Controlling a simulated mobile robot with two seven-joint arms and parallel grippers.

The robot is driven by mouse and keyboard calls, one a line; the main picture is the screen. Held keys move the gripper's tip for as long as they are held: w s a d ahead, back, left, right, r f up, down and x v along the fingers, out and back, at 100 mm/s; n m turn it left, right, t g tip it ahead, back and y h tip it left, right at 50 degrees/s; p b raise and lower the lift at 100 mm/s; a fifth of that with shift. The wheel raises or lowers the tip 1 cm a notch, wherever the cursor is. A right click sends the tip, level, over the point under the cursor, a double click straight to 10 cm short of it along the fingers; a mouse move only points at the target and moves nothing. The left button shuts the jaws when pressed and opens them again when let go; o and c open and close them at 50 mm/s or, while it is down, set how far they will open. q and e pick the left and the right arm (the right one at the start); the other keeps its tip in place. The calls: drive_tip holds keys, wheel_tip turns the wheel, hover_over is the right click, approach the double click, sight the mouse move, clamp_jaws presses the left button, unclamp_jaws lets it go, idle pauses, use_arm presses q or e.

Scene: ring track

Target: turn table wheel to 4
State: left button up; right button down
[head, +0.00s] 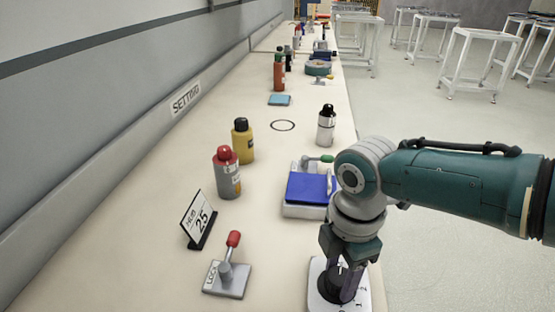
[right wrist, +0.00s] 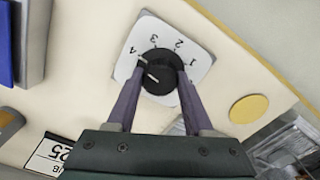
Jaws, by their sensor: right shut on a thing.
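The table wheel is a black round knob (right wrist: 159,72) on a white dial plate (right wrist: 203,57) marked 1 to 4. In the head view the knob (head: 331,287) is partly hidden by my gripper at the bottom of the table. My right gripper (right wrist: 165,78) points down and is shut on the knob, one finger on each side; it also shows in the head view (head: 342,285). A short white line on the knob lies on the side of the 4, but I cannot tell exactly where it points. My left gripper is not in view.
A lever with a red knob (head: 233,239) and a sign reading 25 (head: 199,221) stand left of the wheel. A blue-topped box (head: 309,189) is just beyond it. Bottles (head: 226,175) stand farther left. A yellow disc (right wrist: 248,109) lies near the table edge.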

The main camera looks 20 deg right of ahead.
sight(340, 276)
idle(0.3)
drive_tip(key=shift+c, duration=1.4)
unclamp_jaws()
wheel_tip(340, 276, up, 9)
drive_tip(key=p, duration=0.3)
drive_tip(key=shift+r+p, duration=0.1)
drive_tip(key=shift+p, duration=0.3)
drive_tip(key=shift+r, duration=0.4)
